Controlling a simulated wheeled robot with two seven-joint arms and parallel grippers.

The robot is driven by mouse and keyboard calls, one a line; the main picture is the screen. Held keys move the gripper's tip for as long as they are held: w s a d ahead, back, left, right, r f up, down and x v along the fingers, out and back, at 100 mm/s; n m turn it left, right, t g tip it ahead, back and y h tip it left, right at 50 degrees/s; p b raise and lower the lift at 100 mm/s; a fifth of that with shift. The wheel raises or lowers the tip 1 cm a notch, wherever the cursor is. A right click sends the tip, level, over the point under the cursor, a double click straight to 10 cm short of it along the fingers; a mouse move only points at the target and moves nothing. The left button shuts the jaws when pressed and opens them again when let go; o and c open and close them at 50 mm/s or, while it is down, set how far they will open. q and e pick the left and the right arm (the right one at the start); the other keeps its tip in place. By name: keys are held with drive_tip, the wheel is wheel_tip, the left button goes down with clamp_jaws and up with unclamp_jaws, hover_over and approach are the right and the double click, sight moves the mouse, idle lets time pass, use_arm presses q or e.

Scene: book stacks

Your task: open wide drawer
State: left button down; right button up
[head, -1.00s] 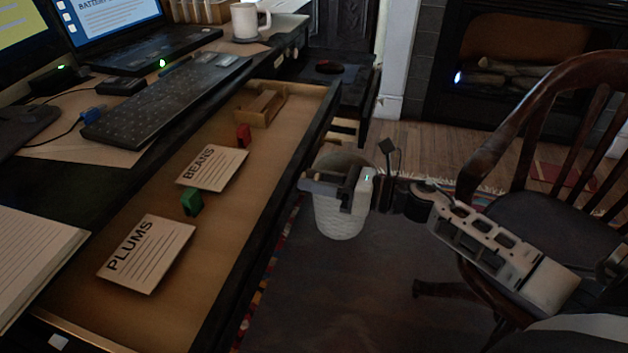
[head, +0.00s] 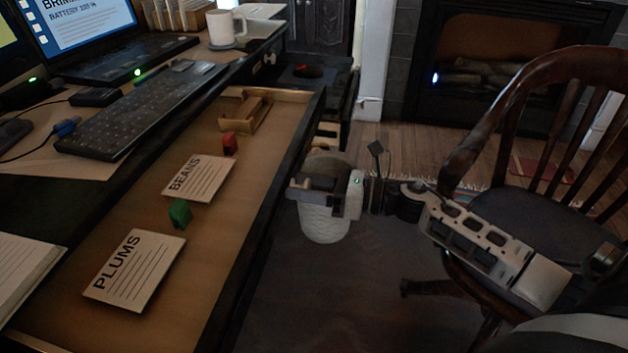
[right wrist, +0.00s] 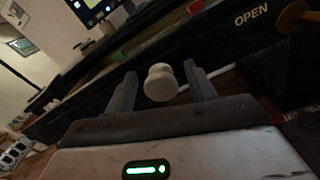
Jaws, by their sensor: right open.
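The wide drawer (head: 228,245) is pulled out from under the desk, and its wooden inside shows in the head view. In it lie a PLUMS card (head: 135,270), a BEANS card (head: 199,178), a green block (head: 180,213), a red block (head: 229,143) and a small wooden tray (head: 245,110). My right gripper (head: 297,189) is beside the drawer's front face. In the right wrist view a pale round knob (right wrist: 161,83) on the dark front shows between the open fingers of my right gripper (right wrist: 158,82), with gaps on both sides. My left gripper is not in view.
A wooden chair (head: 510,170) stands at the right, close to my right arm. A white wicker basket (head: 324,222) stands on the floor behind my gripper. A keyboard (head: 140,110), laptop and white mug (head: 226,27) are on the desk. The front reads OPEN at the right in the wrist view.

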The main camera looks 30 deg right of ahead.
drive_tip(key=shift+d, duration=0.1)
drive_tip(key=v, duration=1.5)
drive_tip(key=shift+s+d+p, duration=0.3)
